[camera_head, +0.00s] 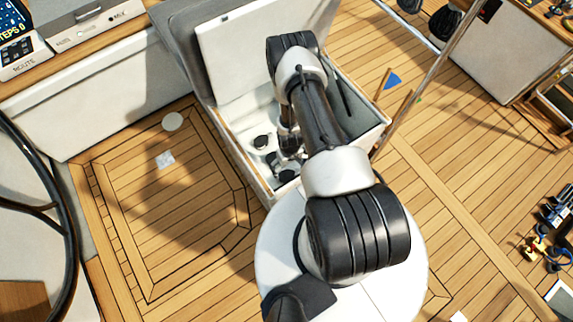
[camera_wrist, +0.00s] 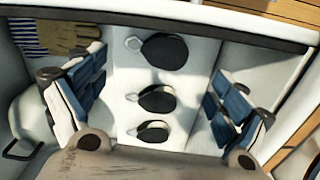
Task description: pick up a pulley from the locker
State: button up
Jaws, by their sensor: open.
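The white locker (camera_head: 253,172) stands open on the deck. Three black pulleys with pale loops lie in a row on its white floor: a far pulley (camera_wrist: 163,50), a middle pulley (camera_wrist: 157,98) and a near pulley (camera_wrist: 152,132). In the head view one pulley (camera_head: 261,142) shows left of my arm, with other dark discs partly hidden. My gripper (camera_wrist: 158,80) is open and empty, its blue-padded fingers on either side of the row. In the head view my gripper is inside the locker, mostly hidden by my arm.
The raised lid (camera_head: 235,50) stands behind the opening. The wrist view shows a blue-striped item (camera_wrist: 28,38), a brown item (camera_wrist: 68,38) and a white rounded object (camera_wrist: 30,125) at left. Locker walls enclose my gripper.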

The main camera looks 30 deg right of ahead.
jog(key=b, duration=0.1)
send_over(287, 176)
jog(key=f, duration=0.4)
jog(key=shift+s+d+f, duration=0.15)
jog(key=shift+d+f, duration=0.1)
jog(key=shift+d, duration=0.15)
jog(key=f, duration=0.1)
jog(key=f+b, duration=0.1)
jog(key=f, duration=0.1)
jog(key=f+b, duration=0.1)
jog(key=f, duration=0.1)
jog(key=shift+a+f, duration=0.1)
jog(key=shift+a, duration=0.25)
jog(key=shift+c, duration=0.4)
jog(key=c, duration=1.2)
jog(key=shift+o, duration=0.2)
jog(key=shift+r, duration=0.2)
